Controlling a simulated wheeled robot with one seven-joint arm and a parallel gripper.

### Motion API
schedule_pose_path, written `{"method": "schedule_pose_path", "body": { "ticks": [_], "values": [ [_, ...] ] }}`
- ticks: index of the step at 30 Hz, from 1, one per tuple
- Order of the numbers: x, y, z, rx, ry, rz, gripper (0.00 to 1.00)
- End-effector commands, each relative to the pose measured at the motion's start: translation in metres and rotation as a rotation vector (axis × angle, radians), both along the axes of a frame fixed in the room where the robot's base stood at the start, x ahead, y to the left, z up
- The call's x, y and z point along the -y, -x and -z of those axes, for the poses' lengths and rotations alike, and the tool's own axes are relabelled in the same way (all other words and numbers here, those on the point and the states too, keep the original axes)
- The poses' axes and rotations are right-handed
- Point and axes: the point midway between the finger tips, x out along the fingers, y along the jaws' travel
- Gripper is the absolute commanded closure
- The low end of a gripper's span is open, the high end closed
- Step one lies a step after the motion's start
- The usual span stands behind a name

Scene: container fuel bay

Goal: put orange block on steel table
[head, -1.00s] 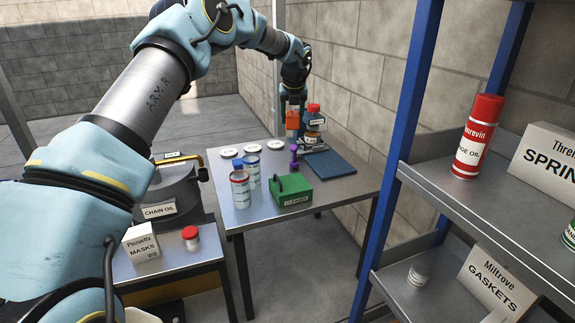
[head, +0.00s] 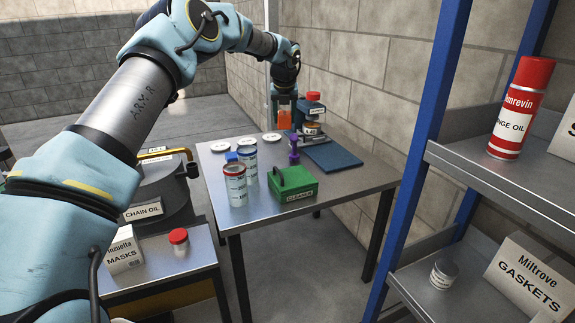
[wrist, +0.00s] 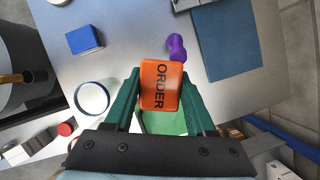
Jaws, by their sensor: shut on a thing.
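The orange block (head: 284,121), marked "ORDER", is clamped between my gripper's green fingers. It fills the gap between the fingertips in the wrist view (wrist: 160,84). My gripper (wrist: 160,92) is shut on it near the far end of the steel table (head: 340,184). In the wrist view the table top (wrist: 120,65) lies below the block; the exact height of the gap is hard to judge. The block's underside is hidden in both views.
The table holds a red-lidded stack (head: 313,112), a purple piece (head: 294,148), a blue mat (head: 332,157), a green box (head: 300,184), a red-topped can (head: 235,187), a blue block (wrist: 84,40) and white discs (head: 222,145). A shelf rack (head: 428,140) stands right. Bare tabletop lies at front right.

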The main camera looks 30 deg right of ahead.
Motion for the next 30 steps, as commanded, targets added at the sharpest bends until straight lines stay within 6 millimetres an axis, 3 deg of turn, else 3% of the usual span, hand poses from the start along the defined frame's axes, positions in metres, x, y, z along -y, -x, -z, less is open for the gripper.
{"method": "schedule_pose_path", "body": {
  "ticks": [15,26,30],
  "values": [
    [-0.001,0.000,0.117,-0.002,-0.003,0.000,1.00],
    [0.000,0.000,0.150,-0.001,0.000,0.000,1.00],
    [0.000,0.001,0.171,-0.001,-0.002,0.001,1.00]
  ]
}}
